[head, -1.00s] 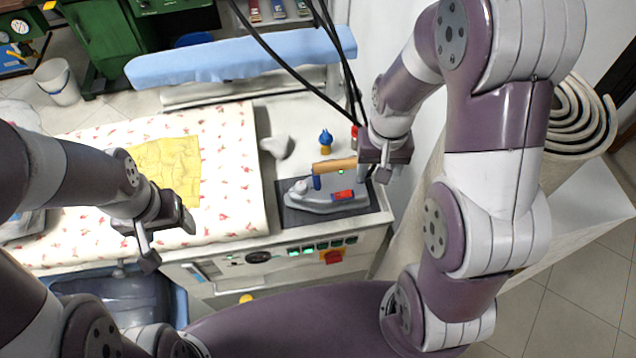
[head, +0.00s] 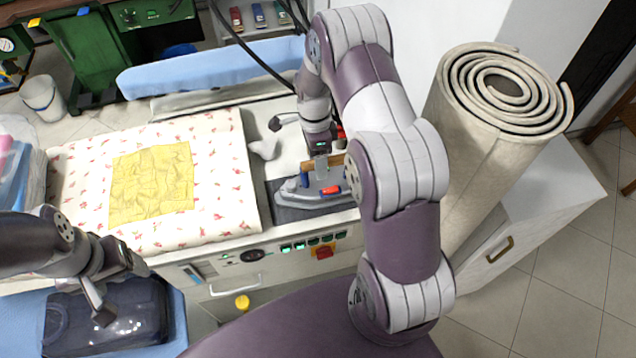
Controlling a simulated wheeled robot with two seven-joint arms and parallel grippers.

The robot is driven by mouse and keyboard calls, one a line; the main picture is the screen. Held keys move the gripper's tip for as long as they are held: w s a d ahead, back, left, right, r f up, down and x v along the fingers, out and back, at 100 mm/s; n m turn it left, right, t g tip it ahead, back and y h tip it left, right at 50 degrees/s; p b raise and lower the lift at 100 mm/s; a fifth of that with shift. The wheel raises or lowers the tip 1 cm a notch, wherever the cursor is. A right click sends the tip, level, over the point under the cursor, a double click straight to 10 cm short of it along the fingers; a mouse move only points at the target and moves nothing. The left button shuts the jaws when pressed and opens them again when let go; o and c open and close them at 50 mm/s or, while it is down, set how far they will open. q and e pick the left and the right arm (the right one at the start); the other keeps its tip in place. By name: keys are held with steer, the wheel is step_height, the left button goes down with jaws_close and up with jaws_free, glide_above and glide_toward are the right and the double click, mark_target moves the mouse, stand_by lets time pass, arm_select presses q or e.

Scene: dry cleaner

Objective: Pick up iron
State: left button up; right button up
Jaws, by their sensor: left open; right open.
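The iron (head: 308,193) is grey with an orange-brown handle and a red patch. It sits on a dark rest pad (head: 287,213) at the right end of the ironing table. My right gripper (head: 300,143) is open above the iron, with one finger near the handle and the other out to the left. My wrist and forearm hide part of the iron, and I cannot tell whether the finger touches it. My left gripper (head: 122,290) is open and empty, low at the left, in front of the table and above a dark clear bin.
A yellow cloth (head: 152,184) lies on the floral ironing pad (head: 226,190). A small white object (head: 264,148) lies left of the iron. A rolled carpet (head: 480,140) stands at the right. A blue sleeve board (head: 210,68) runs behind the table.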

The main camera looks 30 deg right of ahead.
step_height(320, 180, down, 4)
steer(key=shift+d+f+p, duration=0.1)
steer(key=shift+d+p, duration=0.05)
steer(key=shift+p, duration=0.35)
steer(key=shift+s, duration=0.15)
steer(key=c, duration=0.3)
jaws_close()
stand_by(0.4)
steer(key=shift+w+r, duration=0.2)
